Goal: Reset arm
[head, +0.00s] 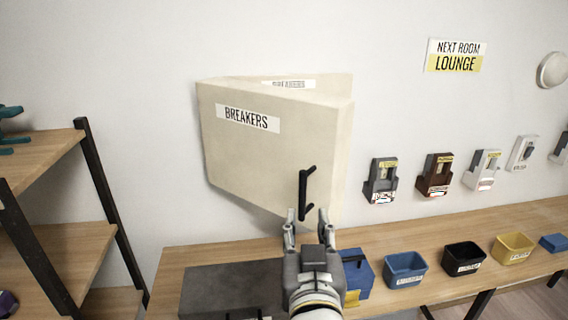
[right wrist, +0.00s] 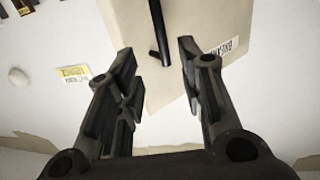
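My right gripper (head: 308,222) is open and empty, just below and in front of the black handle (head: 304,194) of a cream box door labelled BREAKERS (head: 245,150). The door is swung partly open from the wall. In the right wrist view, my right gripper (right wrist: 160,75) has its fingers apart, with the black handle (right wrist: 158,32) beyond and between them and apart from them. The box door (right wrist: 205,60) also shows there. My left gripper is not in the head view.
A wooden bench (head: 400,245) runs below, bearing a dark grey mat (head: 230,290), and a blue bin (head: 405,270), black bin (head: 463,258) and yellow bin (head: 513,248). Several small switch units (head: 381,180) hang on the wall. A wooden shelf (head: 40,155) stands at left.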

